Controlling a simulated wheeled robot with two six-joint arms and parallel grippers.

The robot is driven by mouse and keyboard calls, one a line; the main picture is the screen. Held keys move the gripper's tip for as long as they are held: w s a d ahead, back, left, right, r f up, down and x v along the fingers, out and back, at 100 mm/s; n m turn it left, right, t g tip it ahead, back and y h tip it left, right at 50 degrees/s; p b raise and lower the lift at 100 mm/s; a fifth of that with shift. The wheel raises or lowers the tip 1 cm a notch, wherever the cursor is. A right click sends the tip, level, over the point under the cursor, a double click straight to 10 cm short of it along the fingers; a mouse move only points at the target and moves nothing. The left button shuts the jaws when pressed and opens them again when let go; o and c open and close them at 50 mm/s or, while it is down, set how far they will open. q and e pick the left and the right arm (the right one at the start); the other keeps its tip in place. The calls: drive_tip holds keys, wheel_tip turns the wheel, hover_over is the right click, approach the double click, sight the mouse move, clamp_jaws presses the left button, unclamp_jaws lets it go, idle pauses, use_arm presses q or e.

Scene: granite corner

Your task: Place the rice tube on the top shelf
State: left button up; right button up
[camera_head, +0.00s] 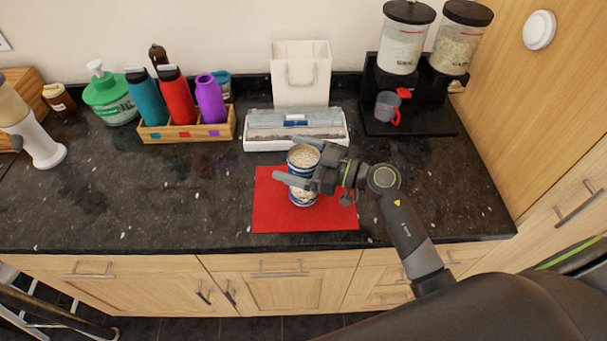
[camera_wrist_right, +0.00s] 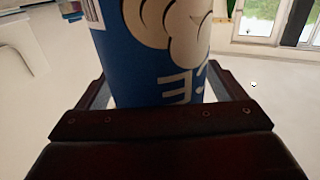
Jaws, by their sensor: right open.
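The rice tube (camera_head: 303,196) is a blue and white cylinder standing upright on a red mat (camera_head: 340,215) on the counter. My right gripper (camera_head: 299,176) comes in from the right at the tube's upper part, with one finger across its near side. In the right wrist view the blue tube (camera_wrist_right: 165,60) stands between the two open fingers, close to the palm. The gripper partly covers the tube in the head view. My left gripper is not in view, and no top shelf shows.
Behind the mat are a white tray (camera_head: 252,145) and a white bag (camera_head: 301,88). A wooden bottle rack (camera_head: 200,134) stands to the left and a cereal dispenser (camera_head: 401,45) to the back right. The dark counter (camera_head: 110,200) left of the mat is clear.

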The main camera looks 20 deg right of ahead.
drive_tip(key=shift+d, duration=0.1)
drive_tip(key=shift+c, duration=0.8)
drive_tip(key=c, duration=1.6)
